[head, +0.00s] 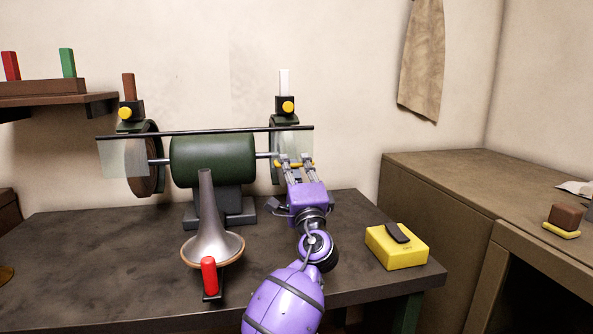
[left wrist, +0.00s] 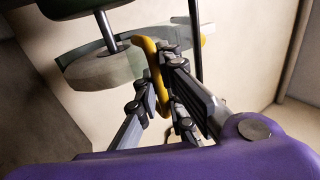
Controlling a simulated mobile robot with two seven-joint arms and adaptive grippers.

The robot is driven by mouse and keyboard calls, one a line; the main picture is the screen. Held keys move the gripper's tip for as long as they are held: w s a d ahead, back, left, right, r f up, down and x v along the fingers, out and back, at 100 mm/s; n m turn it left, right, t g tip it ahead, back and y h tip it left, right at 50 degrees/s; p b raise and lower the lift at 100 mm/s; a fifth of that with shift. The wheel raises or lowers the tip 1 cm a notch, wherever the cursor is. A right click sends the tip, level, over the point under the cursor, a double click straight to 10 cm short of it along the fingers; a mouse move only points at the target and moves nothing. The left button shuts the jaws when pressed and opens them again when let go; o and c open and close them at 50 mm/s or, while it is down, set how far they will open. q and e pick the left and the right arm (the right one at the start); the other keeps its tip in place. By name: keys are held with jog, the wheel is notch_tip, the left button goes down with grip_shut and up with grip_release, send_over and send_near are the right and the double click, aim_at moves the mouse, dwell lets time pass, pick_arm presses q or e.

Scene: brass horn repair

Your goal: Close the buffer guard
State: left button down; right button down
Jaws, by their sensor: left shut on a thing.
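The bench buffer (head: 212,160) has a green motor body with a wheel at each end. A clear guard panel (head: 116,160) hangs below a long dark bar (head: 205,132) in front of the wheels. A yellow handle (head: 284,165) is at the guard's right end; it also shows in the left wrist view (left wrist: 147,50). My left gripper (head: 295,161) is shut on this handle, its fingers on either side and partly hiding it. The pale right buffing wheel (left wrist: 105,70) is just behind the handle. My right gripper is out of view.
A silver horn bell (head: 208,215) stands before the buffer, with a red-handled item (head: 209,275) in front. A yellow box (head: 397,247) with a dark top sits at the bench's right. The bench's left front (head: 90,275) is clear.

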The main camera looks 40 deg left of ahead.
pick_arm(q)
jog(key=shift+a+f, duration=0.1)
jog(key=shift+f, duration=0.15)
jog(key=c, duration=2.1)
grip_release()
jog(key=shift+w, duration=0.1)
jog(key=shift+r, duration=0.1)
jog(key=v, duration=1.2)
